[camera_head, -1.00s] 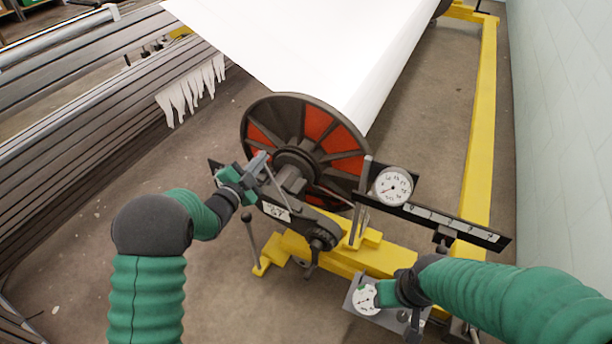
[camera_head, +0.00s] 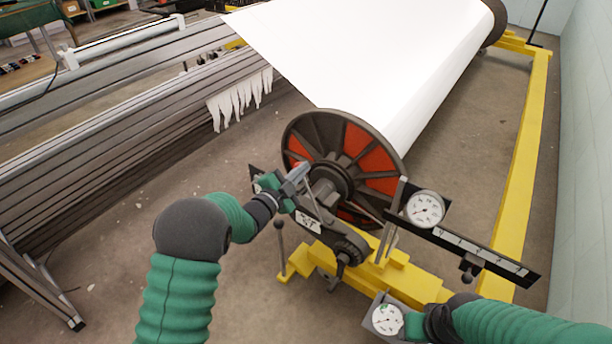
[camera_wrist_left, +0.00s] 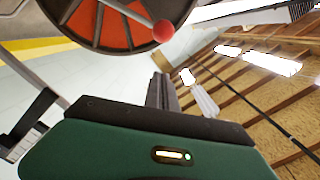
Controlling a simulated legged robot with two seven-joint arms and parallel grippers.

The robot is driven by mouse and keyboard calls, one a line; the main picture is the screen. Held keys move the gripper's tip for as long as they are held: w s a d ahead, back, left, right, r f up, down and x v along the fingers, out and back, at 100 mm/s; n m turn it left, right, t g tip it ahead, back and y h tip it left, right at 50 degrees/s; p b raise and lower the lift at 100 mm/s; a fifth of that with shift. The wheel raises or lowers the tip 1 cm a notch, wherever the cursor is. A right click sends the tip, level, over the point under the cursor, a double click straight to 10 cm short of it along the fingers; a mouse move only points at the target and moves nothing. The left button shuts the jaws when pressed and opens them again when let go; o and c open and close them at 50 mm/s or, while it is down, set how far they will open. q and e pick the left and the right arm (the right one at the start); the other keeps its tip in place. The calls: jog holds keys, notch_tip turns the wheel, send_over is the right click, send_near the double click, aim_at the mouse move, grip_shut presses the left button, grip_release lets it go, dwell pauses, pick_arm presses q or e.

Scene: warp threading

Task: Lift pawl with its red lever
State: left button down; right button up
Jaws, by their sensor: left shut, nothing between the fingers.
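The red lever shows in the left wrist view as a pale rod with a red ball knob (camera_wrist_left: 163,31), in front of the dark flange with red panels (camera_wrist_left: 100,22). My left gripper (camera_wrist_left: 160,90) is shut and empty, its fingers below the knob in that view and apart from it in the picture. In the head view my left gripper (camera_head: 298,174) is in front of the left part of the beam flange (camera_head: 373,160), above the dark arm with a white label (camera_head: 308,222). I cannot make out the pawl. My right gripper (camera_head: 415,326) is by the lower gauge box; its fingers are not clear.
A round dial (camera_head: 426,209) and a ruled bar (camera_head: 480,255) stand right of the flange. A lower gauge box (camera_head: 386,318) is at the bottom. A yellow frame (camera_head: 525,150) runs along the right. An upright handle (camera_head: 280,245) stands below my left gripper.

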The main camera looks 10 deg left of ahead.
pick_arm(q)
jog(key=p+v, duration=0.1)
jog(key=v, duration=0.7)
jog(key=shift+s+p, duration=0.25)
jog(key=shift+p, duration=0.1)
pick_arm(e)
jog(key=shift+w+d+r, duration=0.1)
jog(key=shift+w+r, duration=0.05)
jog(key=shift+r, duration=0.4)
jog(key=shift+w+r, duration=0.1)
jog(key=shift+r, duration=0.45)
